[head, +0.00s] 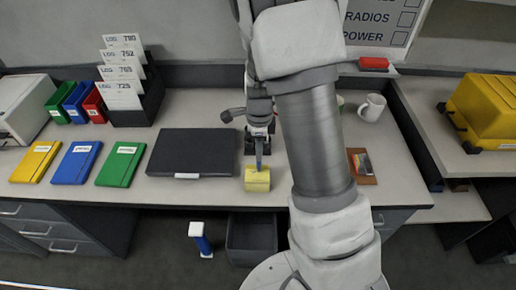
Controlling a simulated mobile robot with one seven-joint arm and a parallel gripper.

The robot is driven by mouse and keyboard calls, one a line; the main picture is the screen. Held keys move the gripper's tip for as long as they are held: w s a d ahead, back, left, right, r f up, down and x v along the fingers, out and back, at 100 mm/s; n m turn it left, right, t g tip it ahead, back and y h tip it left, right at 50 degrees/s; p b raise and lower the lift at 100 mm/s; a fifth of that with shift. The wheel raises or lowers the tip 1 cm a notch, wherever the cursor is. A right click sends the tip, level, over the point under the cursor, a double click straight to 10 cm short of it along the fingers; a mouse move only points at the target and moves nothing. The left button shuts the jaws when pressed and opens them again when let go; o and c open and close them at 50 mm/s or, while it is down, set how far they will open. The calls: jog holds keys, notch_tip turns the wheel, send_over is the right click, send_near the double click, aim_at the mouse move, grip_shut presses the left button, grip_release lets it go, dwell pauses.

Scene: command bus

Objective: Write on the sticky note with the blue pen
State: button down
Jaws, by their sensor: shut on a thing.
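My gripper (258,133) is above the counter, just left of my large grey arm link. It is shut on the blue pen (259,153), a thin dark blue-grey shaft that points down. The yellow sticky note (257,184) lies near the counter's front edge, right below the pen. The pen tip appears at or just above the note's far edge; I cannot tell whether it touches. No marks can be made out on the note. My arm hides part of the counter to the right.
A closed black case (192,152) lies left of the note. Yellow (35,162), blue (76,162) and green (120,164) binders lie farther left. A white mug (372,107) and a brown tray (362,167) are right of my arm. A dark bin (251,240) stands below.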

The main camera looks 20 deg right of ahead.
jog(key=shift+s+d, duration=0.15)
jog(key=shift+s, duration=0.15)
jog(key=shift+w+d, duration=0.3)
jog(key=shift+d, duration=0.4)
dwell(1.0)
notch_tip(320, 180, up, 6)
jog(key=p, duration=0.6)
jog(key=shift+r, duration=0.25)
dwell(0.6)
